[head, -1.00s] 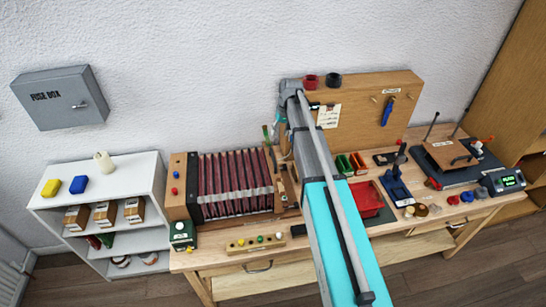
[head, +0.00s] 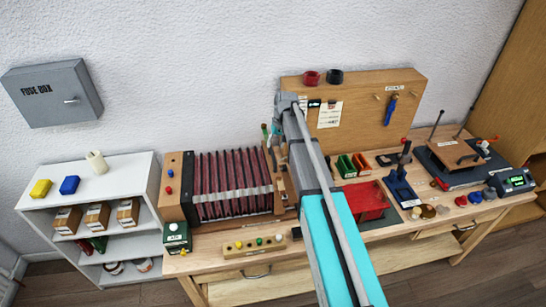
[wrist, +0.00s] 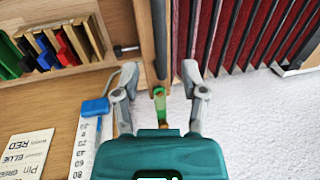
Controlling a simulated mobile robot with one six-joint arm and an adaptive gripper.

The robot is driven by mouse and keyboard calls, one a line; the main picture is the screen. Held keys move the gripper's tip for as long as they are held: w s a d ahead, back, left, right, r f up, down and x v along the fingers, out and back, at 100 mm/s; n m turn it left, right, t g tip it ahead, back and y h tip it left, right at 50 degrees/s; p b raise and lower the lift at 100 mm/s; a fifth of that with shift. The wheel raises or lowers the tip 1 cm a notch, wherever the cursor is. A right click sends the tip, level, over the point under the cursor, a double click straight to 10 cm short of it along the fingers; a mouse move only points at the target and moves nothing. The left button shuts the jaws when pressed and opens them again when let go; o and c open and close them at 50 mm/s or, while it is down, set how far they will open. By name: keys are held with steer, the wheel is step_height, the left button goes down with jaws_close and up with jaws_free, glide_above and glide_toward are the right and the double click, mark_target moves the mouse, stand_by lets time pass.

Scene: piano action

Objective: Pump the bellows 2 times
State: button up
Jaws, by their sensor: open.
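The bellows (head: 232,182) has dark red pleats between wooden ends and lies on the workbench in the head view. Its pleats also show at the upper right of the wrist view (wrist: 255,30). My gripper (wrist: 160,72) is open, its two fingers apart. A wooden end piece with a dark upright bar (wrist: 160,40) runs between and beyond the fingertips; I cannot tell whether they touch it. A small green piece (wrist: 159,100) shows between the fingers.
A strip with coloured knobs (head: 254,245) lies in front of the bellows. A red tray (head: 366,202) and a blue stand (head: 402,190) are to the right. A pegboard (head: 355,110) stands behind. A white shelf (head: 95,215) stands at the left.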

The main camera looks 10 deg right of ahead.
mark_target(273, 154)
steer(key=shift+a+f+b, duration=0.25)
steer(key=shift+f+b, duration=0.75)
steer(key=shift+f, duration=0.1)
steer(key=shift+a+f+b, duration=0.25)
steer(key=shift+f+b, duration=0.7)
steer(key=shift+f, duration=0.15)
steer(key=shift+c, duration=0.2)
jaws_close()
